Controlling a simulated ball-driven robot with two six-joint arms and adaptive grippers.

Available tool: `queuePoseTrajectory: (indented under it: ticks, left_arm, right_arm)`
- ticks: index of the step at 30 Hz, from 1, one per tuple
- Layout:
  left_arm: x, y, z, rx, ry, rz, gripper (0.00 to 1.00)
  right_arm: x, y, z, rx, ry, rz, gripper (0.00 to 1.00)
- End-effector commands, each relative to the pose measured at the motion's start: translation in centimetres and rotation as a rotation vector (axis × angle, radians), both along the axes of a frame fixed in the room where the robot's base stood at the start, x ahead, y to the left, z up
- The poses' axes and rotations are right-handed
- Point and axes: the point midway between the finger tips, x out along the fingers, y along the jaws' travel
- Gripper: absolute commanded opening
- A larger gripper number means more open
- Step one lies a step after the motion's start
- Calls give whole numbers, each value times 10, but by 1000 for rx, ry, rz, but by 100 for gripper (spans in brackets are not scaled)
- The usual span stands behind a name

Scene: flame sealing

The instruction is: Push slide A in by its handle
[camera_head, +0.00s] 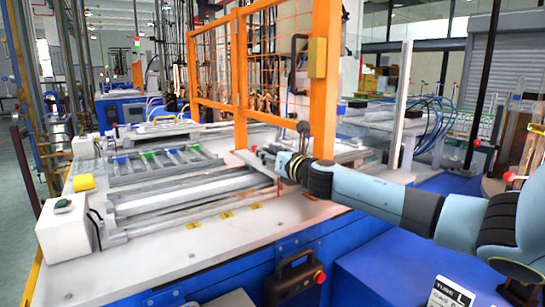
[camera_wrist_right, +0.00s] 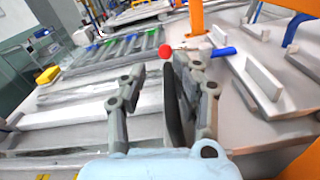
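My right gripper (camera_head: 262,157) reaches in from the right over the far right end of the long silver slide assembly (camera_head: 190,192) on the white bench. In the right wrist view the gripper (camera_wrist_right: 158,78) has its fingers apart, with a gap between the left finger and a dark flat piece beside the right finger. I cannot tell whether that piece is a finger pad or a handle. A grey plate with a raised bar-shaped handle (camera_wrist_right: 264,77) lies right of the fingers, apart from them. No label shows which part is slide A. My left gripper is not in view.
An orange mesh guard frame (camera_head: 238,75) stands behind the gripper. A rack with green and blue pieces (camera_head: 165,160) lies at the back left. A red ball knob (camera_wrist_right: 165,51) shows beyond the fingertips.

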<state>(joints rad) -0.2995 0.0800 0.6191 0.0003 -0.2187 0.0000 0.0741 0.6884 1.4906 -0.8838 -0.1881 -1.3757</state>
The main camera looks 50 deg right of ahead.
Motion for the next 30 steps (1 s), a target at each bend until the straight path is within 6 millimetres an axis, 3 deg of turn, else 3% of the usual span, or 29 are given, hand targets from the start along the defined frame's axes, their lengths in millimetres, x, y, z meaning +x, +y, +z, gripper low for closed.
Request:
queuePoseTrajectory:
  ticks: [3, 18, 30]
  left_arm:
    - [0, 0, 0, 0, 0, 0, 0]
    - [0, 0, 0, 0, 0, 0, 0]
    - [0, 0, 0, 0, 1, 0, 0]
  right_arm:
    - [-13, 2, -8, 1, 14, -2, 34]
    - [-102, 25, -3, -4, 8, 0, 34]
    - [-115, 29, -1, -1, 1, 1, 34]
